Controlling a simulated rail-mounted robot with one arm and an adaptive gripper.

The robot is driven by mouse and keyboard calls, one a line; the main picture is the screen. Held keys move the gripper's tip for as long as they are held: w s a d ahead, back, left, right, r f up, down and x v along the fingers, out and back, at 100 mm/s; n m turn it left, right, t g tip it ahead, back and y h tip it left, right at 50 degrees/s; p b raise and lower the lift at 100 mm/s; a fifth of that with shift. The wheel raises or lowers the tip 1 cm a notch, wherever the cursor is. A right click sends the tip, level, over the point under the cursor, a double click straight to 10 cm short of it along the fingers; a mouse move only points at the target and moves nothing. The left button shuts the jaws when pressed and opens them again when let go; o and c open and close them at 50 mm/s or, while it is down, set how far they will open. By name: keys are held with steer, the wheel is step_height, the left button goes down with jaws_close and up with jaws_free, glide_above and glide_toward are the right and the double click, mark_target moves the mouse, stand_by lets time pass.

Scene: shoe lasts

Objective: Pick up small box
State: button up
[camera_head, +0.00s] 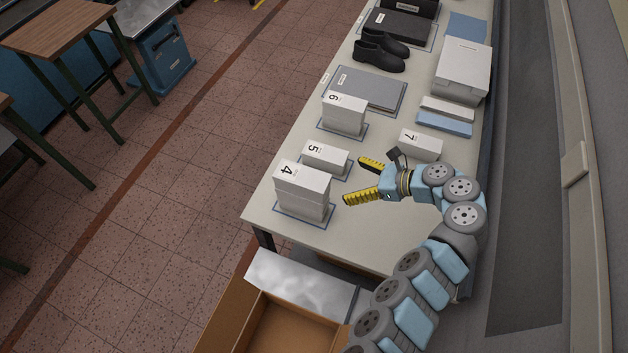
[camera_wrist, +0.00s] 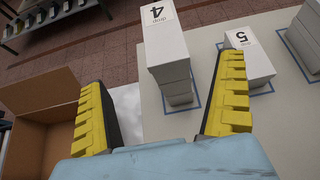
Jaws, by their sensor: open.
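Several white boxes with black numbers stand on the pale table. Box 4 (camera_head: 302,193) is a tall stack at the near left corner; it also shows in the wrist view (camera_wrist: 168,55), beyond and between my fingers. Box 5 (camera_head: 325,159) is low and stands just behind it; in the wrist view it is at the right (camera_wrist: 250,62), beyond my right finger. Box 6 (camera_head: 344,116) is taller, and box 7 (camera_head: 420,145) is low, behind my gripper. My gripper (camera_head: 360,180) is open and empty, its yellow fingers pointing left towards boxes 4 and 5, apart from both.
Blue outlines surround boxes 4, 5 and 6. A grey folder (camera_head: 367,90), black shoes (camera_head: 380,50) and a white case (camera_head: 462,70) lie farther back. An open cardboard carton (camera_head: 232,322) stands below the table's near end. The table's near right part is clear.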

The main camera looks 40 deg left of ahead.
steer(key=p, duration=0.2)
glide_toward(304, 176)
steer(key=x, duration=0.5)
steer(key=shift+s+d+f, duration=0.1)
steer(key=shift+s, duration=0.2)
steer(key=shift+w+p+x, duration=0.1)
steer(key=shift+p+x, duration=0.05)
steer(key=shift+x, duration=0.7)
steer(key=shift+w+p+x, duration=0.15)
steer(key=shift+x, duration=1.85)
steer(key=c, duration=1.2)
